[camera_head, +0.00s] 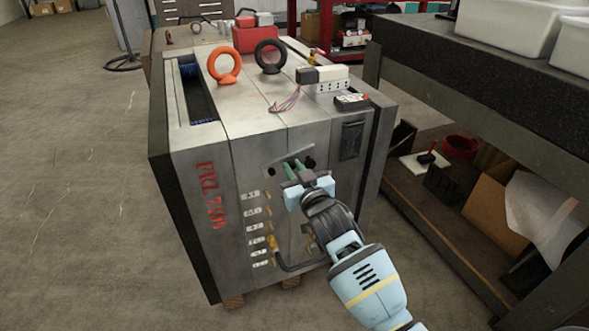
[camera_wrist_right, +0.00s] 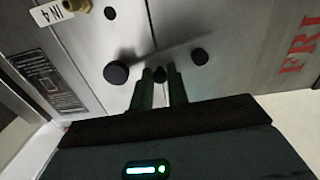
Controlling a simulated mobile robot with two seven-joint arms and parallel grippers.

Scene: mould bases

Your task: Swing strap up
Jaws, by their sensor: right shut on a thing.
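The strap (camera_wrist_right: 180,57) is a grey metal bar on the front face of the mould base (camera_head: 240,150), lying across a seam between plates. In the right wrist view a dark round bolt head shows toward each end of it, with a small dark knob between. My right gripper (camera_head: 294,168) is at the upper front face, its two greenish fingers pointing at the strap. In the right wrist view the fingertips (camera_wrist_right: 160,76) are shut around the dark knob at the strap's middle. In the head view my gripper hides part of the strap. My left gripper is out of view.
An orange lifting ring (camera_head: 224,66) and a black one (camera_head: 270,57) stand on top, with a white connector block (camera_head: 322,77) and thin wires. Brass fittings with labels line the lower front. A dark workbench (camera_head: 470,70) stands close on the right. Floor is clear at left.

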